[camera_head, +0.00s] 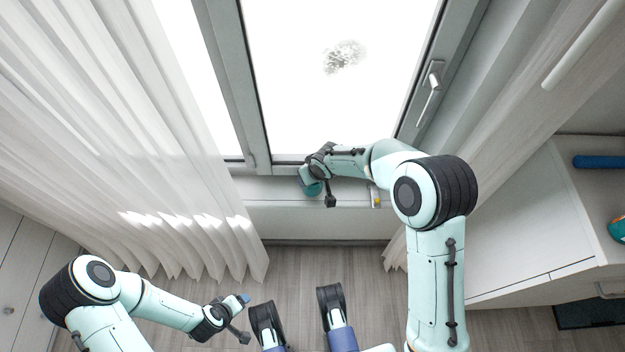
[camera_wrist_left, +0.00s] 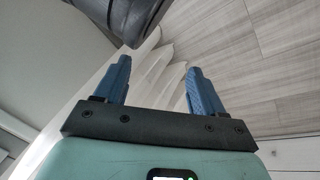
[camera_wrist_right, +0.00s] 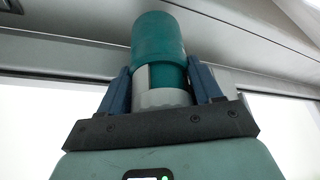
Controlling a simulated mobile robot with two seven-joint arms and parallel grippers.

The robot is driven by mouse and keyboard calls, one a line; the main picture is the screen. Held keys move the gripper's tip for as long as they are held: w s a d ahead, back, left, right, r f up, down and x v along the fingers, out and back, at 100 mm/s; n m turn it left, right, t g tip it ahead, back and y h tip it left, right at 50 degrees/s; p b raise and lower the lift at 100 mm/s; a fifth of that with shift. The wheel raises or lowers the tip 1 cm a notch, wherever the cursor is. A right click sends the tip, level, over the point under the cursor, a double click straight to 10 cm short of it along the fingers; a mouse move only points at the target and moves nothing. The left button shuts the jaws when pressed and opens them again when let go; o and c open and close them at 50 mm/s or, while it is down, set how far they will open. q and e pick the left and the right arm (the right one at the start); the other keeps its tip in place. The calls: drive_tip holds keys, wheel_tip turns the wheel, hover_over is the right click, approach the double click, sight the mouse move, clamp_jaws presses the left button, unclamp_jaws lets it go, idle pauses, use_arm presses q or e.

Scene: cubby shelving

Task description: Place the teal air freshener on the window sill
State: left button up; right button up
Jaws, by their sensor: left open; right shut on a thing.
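The teal air freshener (camera_wrist_right: 158,40) is a cylinder with a teal top and a white-grey band. In the right wrist view it sits between the fingers of my right gripper (camera_wrist_right: 160,88), which is shut on it. In the head view the air freshener (camera_head: 313,188) shows at the window sill (camera_head: 275,190), beside my right gripper (camera_head: 311,178). I cannot tell whether it touches the sill. My left gripper (camera_wrist_left: 158,85) is open and empty. In the head view the left gripper (camera_head: 243,300) is low at the left, above the floor.
The window (camera_head: 340,80) with its handle (camera_head: 432,85) stands behind the sill. White curtains (camera_head: 130,130) hang at the left. A small yellow-topped item (camera_head: 376,200) is on the sill at the right. A white cabinet (camera_head: 520,220) stands at the right.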

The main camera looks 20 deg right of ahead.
wheel_tip(320, 180, down, 3)
drive_tip(key=shift+f+b, duration=0.15)
drive_tip(key=shift+b, duration=0.3)
use_arm(q)
drive_tip(key=s+f, duration=0.1)
drive_tip(key=s+f+g, duration=0.1)
drive_tip(key=shift+s+a+f, duration=0.15)
drive_tip(key=shift+s+f, duration=0.05)
drive_tip(key=shift+s, duration=0.15)
use_arm(e)
drive_tip(key=shift+w, duration=0.2)
use_arm(q)
drive_tip(key=shift+s+f, duration=0.1)
use_arm(e)
drive_tip(key=shift+f, duration=0.15)
drive_tip(key=o, duration=0.9)
